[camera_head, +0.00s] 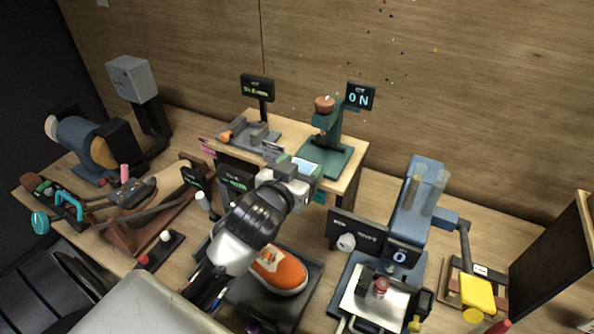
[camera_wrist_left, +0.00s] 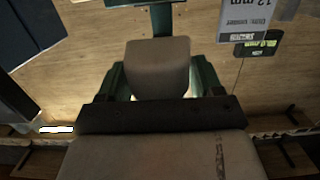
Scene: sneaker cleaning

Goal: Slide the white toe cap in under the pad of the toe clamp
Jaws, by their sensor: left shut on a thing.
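My left gripper (camera_head: 299,172) is at the front edge of the raised wooden shelf, just in front of a green stand with a copper knob (camera_head: 324,104). It is shut on a green piece with a pale lit face (camera_head: 306,166). In the left wrist view green parts (camera_wrist_left: 117,82) show on both sides of the far finger; the fingers hide most of the piece. An orange sneaker (camera_head: 280,270) rests in a dark tray (camera_head: 309,297) below my arm, which partly covers it. I cannot make out a separate white toe cap or surely identify the toe clamp. My right gripper is not in view.
The wooden shelf (camera_head: 356,158) carries a grey fixture (camera_head: 250,133) and an ON sign (camera_head: 360,96). A blue machine (camera_head: 418,205) stands to the right, near a yellow block (camera_head: 478,293). A grinder-like machine (camera_head: 78,137) and several tools fill the left.

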